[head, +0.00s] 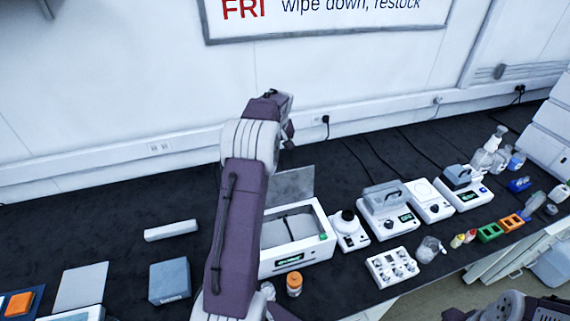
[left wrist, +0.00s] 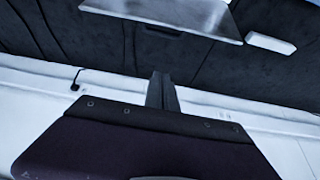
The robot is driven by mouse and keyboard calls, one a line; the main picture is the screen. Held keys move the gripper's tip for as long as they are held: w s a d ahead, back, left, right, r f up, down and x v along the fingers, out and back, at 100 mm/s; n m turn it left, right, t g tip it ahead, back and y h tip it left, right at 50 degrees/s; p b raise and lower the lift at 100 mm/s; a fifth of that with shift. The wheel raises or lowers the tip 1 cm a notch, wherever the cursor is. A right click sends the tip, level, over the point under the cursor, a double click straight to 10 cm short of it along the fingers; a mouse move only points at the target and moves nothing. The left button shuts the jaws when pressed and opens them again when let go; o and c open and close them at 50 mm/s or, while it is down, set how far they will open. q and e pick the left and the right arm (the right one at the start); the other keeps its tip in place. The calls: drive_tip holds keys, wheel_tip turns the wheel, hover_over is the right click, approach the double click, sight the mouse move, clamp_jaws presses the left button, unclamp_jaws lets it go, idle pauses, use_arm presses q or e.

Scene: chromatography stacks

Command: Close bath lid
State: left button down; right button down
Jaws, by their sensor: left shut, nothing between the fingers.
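The bath is a white box (head: 325,248) with an open top and a small green display, just right of my left arm in the head view. Its grey lid (head: 290,187) stands raised at the back edge; my arm hides part of lid and bath. In the left wrist view the lid (left wrist: 170,14) is a pale grey panel along the top edge, apart from the fingers. My left gripper (left wrist: 162,88) is shut and empty, between the lid and the wall strip. In the head view my forearm hides its fingers. Only part of my right arm shows at the bottom right.
A white bar (head: 171,230) and a blue-grey block (head: 169,280) lie left of the bath. A small knobbed device (head: 349,232) stands close on its right, with more instruments beyond. An orange-brown jar (head: 294,284) stands in front. The wall (head: 110,70) rises behind the bench.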

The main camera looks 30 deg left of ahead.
sight(279, 186)
use_arm(q)
wheel_tip(279, 186, down, 10)
drive_tip(key=s+a+p, duration=0.1)
drive_tip(key=p, duration=0.4)
drive_tip(key=shift+a, duration=0.2)
drive_tip(key=shift+a+f, duration=0.1)
drive_tip(key=shift+f, duration=0.05)
